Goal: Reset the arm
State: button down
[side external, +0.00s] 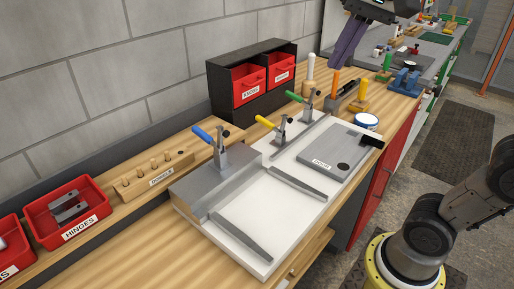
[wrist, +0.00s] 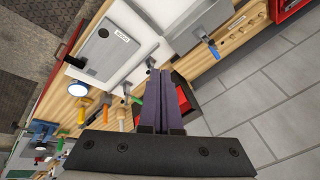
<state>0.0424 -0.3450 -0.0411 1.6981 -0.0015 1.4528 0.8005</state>
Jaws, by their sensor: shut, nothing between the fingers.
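My gripper (side external: 331,64) is shut and empty, raised above the back of the bench, to the right of the black drawer unit in the side view. Its two purple fingers lie together in the wrist view (wrist: 166,74). The grey door plate (side external: 328,150) lies flat on the right part of the white board (side external: 262,200), well apart from my gripper. In the wrist view the door plate (wrist: 100,50) is at upper left. Clamps with blue (side external: 203,135), yellow (side external: 266,122) and green (side external: 294,97) handles stand along the board's back edge.
The black drawer unit (side external: 228,95) with red drawers stands by the wall. A dowel block (side external: 150,176) and red hinges bin (side external: 68,212) are at left. Upright tools, a round blue-rimmed tin (side external: 366,121) and a blue vise (side external: 405,80) stand at right.

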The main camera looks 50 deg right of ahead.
jog(key=s+f+n, duration=0.4)
jog(key=f, duration=0.5)
jog(key=s+a+f+n+t, duration=0.1)
jog(key=s+f+n, duration=0.3)
jog(key=f, duration=0.5)
jog(key=shift+s+n, duration=0.25)
jog(key=shift+n, duration=0.55)
